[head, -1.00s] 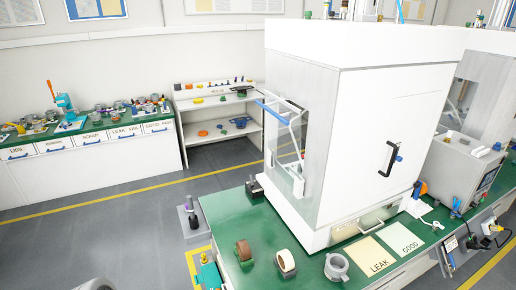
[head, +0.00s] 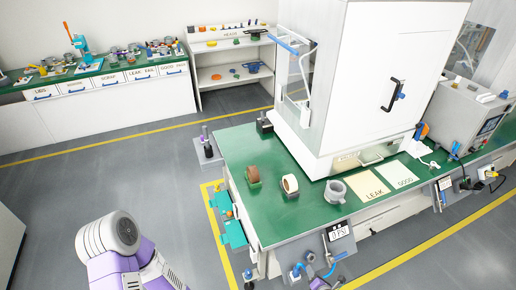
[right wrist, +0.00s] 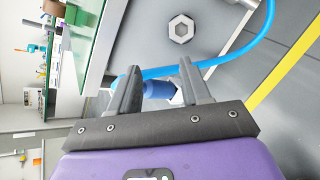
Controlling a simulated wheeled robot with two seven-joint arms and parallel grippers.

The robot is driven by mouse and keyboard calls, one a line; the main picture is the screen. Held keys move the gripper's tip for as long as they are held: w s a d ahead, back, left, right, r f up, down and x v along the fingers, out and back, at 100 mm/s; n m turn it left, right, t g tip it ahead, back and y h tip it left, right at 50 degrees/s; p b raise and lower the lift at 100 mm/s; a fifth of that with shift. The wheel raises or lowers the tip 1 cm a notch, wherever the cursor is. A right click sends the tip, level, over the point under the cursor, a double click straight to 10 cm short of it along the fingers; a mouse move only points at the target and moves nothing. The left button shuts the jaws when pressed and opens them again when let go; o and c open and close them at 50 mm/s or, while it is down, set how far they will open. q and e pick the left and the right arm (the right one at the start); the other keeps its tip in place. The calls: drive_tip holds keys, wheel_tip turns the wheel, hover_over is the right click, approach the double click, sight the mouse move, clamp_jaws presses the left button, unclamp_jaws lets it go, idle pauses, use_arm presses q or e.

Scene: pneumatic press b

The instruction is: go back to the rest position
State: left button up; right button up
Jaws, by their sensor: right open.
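My right gripper (right wrist: 160,85) shows in the right wrist view with its two grey fingers apart. A blue fitting (right wrist: 157,90) shows between the fingers; I cannot tell how far beyond the tips it is. No object is clamped. In the head view a purple and grey link of my arm (head: 120,250) shows at the bottom left, over the floor. I cannot make out either gripper's fingers in the head view, and my left gripper is not in view.
A blue hose (right wrist: 235,58) passes beyond the right gripper, near a hex nut (right wrist: 181,28).

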drive_tip(key=s+a+r+n+g+y+b, duration=0.1)
drive_tip(key=s+a+r+n+g+y, duration=0.1)
drive_tip(key=a+n+y, duration=0.35)
drive_tip(key=s+a+r+n+g+y+b, duration=0.1)
drive_tip(key=s+a+r+n+g+y, duration=0.15)
drive_tip(key=a+n, duration=0.55)
drive_tip(key=s+a+n+g+b, duration=0.2)
drive_tip(key=s+a+n+g, duration=0.55)
drive_tip(key=s+n, duration=0.2)
drive_tip(key=s+d+r+n+h+b, duration=0.2)
drive_tip(key=s+n, duration=0.1)
drive_tip(key=n, duration=0.6)
drive_tip(key=s+d+r+n+h+b, duration=0.1)
drive_tip(key=s+r+n+h+b, duration=0.1)
drive_tip(key=n, duration=0.7)
drive_tip(key=shift+s+d+n+h, duration=0.3)
drive_tip(key=shift+s+d+h, duration=0.15)
drive_tip(key=shift+s, duration=0.6)
drive_tip(key=shift+d, duration=0.1)
